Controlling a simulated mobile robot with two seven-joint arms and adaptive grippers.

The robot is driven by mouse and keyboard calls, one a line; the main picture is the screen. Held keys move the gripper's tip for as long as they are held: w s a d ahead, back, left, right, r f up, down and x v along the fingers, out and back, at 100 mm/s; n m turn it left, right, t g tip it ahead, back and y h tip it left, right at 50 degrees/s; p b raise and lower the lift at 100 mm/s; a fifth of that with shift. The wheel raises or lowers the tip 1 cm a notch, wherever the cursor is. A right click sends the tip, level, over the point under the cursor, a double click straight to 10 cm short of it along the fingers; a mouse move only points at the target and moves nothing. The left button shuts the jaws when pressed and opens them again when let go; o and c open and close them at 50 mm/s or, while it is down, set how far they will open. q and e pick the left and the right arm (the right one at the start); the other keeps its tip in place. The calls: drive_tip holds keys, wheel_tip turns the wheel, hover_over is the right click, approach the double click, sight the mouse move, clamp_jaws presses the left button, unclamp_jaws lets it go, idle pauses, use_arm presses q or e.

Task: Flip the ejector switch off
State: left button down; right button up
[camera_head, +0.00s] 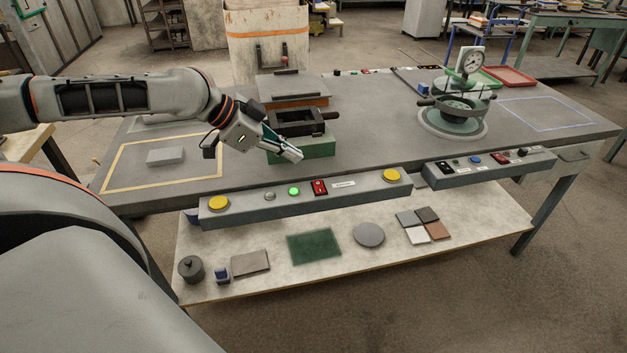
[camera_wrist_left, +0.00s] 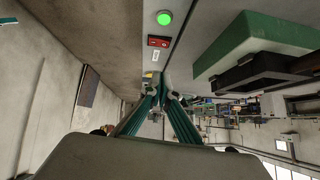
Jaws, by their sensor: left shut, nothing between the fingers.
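A red rocker switch (camera_head: 319,187) sits on the long grey front panel (camera_head: 260,205), beside a lit green lamp (camera_head: 294,191) and a small white label too small to read. The switch also shows in the left wrist view (camera_wrist_left: 158,41), close to the lit lamp (camera_wrist_left: 164,18). Which way the rocker is tilted I cannot tell for sure. My left gripper (camera_head: 294,156) is shut and empty, behind and above this panel, apart from the switch. In the left wrist view its fingertips (camera_wrist_left: 161,91) point toward the panel. My right gripper is not in view.
Yellow buttons (camera_head: 219,203) sit at both panel ends. A green-based press block (camera_head: 303,147) stands right behind my left gripper. A second panel (camera_head: 490,166) at the right carries another small red switch (camera_head: 497,157). A dial gauge fixture (camera_head: 469,62) stands at the back right.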

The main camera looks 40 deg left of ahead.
sight(321, 182)
use_arm(q)
drive_tip(key=f+b, duration=0.1)
drive_tip(key=w+f, duration=0.1)
drive_tip(key=shift+w+d+f+b, duration=0.15)
drive_tip(key=shift+d+f+b, duration=0.15)
drive_tip(key=shift+d+b, duration=0.1)
drive_tip(key=shift+b+x, duration=0.85)
drive_tip(key=shift+b, duration=0.1)
drive_tip(key=shift+w+d+f+b, duration=0.25)
drive_tip(key=shift+w+b, duration=0.2)
drive_tip(key=shift+b, duration=0.1)
drive_tip(key=shift+w+d+f+b, duration=0.3)
drive_tip(key=shift+w+f+b, duration=0.15)
drive_tip(key=shift+b, duration=0.2)
drive_tip(key=shift+a+f, duration=0.1)
drive_tip(key=shift+f, duration=0.35)
drive_tip(key=shift+a+f, duration=0.15)
drive_tip(key=shift+f, duration=1.05)
drive_tip(key=shift+w, duration=0.1)
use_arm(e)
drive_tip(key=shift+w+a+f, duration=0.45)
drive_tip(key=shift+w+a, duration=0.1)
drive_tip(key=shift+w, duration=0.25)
use_arm(q)
drive_tip(key=shift+f, duration=0.1)
